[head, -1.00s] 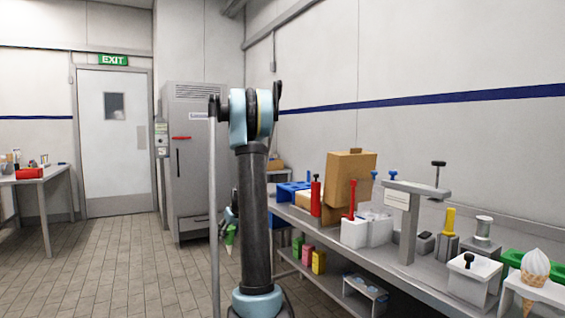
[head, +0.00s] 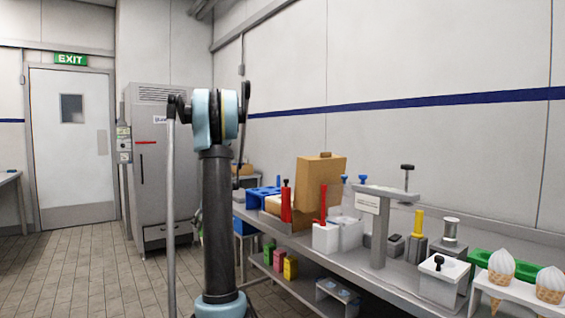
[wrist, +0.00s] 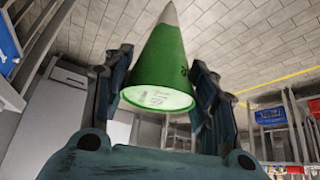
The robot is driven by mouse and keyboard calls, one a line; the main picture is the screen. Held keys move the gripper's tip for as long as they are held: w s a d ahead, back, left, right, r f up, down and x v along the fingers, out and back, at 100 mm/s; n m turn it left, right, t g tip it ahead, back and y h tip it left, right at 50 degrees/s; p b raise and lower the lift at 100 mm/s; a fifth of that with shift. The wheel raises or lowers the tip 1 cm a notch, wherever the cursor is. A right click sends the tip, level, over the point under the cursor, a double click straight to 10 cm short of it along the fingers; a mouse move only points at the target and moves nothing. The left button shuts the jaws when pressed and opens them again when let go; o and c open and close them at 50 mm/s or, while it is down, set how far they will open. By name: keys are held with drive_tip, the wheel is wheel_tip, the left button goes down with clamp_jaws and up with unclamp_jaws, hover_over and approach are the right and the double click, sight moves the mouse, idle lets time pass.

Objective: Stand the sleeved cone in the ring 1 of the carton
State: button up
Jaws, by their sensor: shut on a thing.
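The sleeved cone (wrist: 158,62) shows in the wrist view as a green sleeve with a pale grey tip and a flat, light-green end face towards the camera. My gripper (wrist: 160,80) is shut on it, with one dark finger on each side. In the head view my arm hides the cone and most of the gripper.
Red-handled tools (head: 286,203), white tubs (head: 326,238) and a grey stand with a sign (head: 380,225) crowd the bench (head: 350,266). White-topped cones (head: 501,266) stand at the near right. A blue rack (head: 262,196) is left of the carton. The tiled floor (head: 100,255) on the left is clear.

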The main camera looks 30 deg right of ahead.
drive_tip(key=s+d+r+n, duration=0.1)
drive_tip(key=s+d+r, duration=0.3)
drive_tip(key=d+r, duration=0.3)
drive_tip(key=s+d+r+n+g+y, duration=0.1)
drive_tip(key=s+d+r, duration=0.3)
drive_tip(key=d+r, duration=0.3)
drive_tip(key=s+d+r+n, duration=0.1)
drive_tip(key=s+d+r, duration=0.35)
drive_tip(key=r, duration=0.45)
drive_tip(key=s+d+r+m+t+h, duration=0.1)
drive_tip(key=s+d+r+m+h, duration=0.15)
drive_tip(key=d+m, duration=0.3)
drive_tip(key=s+d+r+m+t+h, duration=0.1)
drive_tip(key=s+d+r+m+h, duration=0.2)
drive_tip(key=d, duration=0.4)
wheel_tip(320, 180, down, 8)
drive_tip(key=m, duration=0.1)
drive_tip(key=shift+d+y, duration=0.15)
drive_tip(key=shift+y, duration=0.3)
drive_tip(key=shift+s+f, duration=0.1)
drive_tip(key=shift+f, duration=1.95)
drive_tip(key=o, duration=1.3)
drive_tip(key=shift+c, duration=0.2)
